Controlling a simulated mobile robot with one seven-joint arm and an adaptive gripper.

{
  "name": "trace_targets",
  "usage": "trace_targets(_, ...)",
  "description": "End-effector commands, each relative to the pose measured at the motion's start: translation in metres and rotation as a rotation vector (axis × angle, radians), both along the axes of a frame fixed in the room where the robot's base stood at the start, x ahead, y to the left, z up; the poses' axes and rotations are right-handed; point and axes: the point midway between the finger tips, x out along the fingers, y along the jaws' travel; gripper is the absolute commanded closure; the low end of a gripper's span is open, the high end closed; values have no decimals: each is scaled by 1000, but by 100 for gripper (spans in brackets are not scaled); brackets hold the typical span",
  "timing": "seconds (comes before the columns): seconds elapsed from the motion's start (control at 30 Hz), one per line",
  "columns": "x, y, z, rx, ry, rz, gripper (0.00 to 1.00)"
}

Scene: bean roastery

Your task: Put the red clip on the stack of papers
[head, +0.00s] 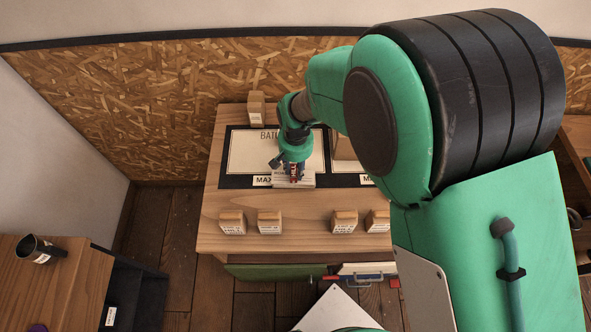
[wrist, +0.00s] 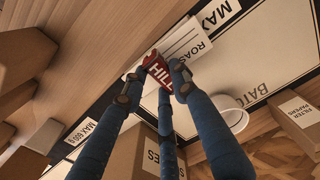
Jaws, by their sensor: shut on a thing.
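The red clip (wrist: 155,66) with white lettering reading "HILL" is between the fingertips of my gripper (wrist: 160,80) in the wrist view. My gripper is shut on it. In the head view the red clip (head: 294,171) shows as a small red patch at the end of my gripper (head: 293,178). The white stack of papers (wrist: 192,40), with printed text, lies right by the clip in the wrist view. In the head view the papers (head: 308,180) show under and beside my fingers. I cannot tell whether the clip touches the papers.
A dark-edged board with a large white "BATCH" panel (head: 247,152) lies on the wooden table (head: 300,207). Small labelled boxes (head: 270,221) stand along the front edge, and one box (head: 256,107) stands at the back. A dark cup (head: 38,249) is on the left table.

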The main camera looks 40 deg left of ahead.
Motion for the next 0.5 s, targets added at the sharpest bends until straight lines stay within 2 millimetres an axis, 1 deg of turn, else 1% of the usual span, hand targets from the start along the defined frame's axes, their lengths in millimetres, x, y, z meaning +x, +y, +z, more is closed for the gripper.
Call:
trace_targets(0.03,0,1,-6,1,-1,0,84)
trace_targets(0.13,1,1,-11,2,-1,0,84)
trace_targets(0.5,0,1,-13,2,-1,0,84)
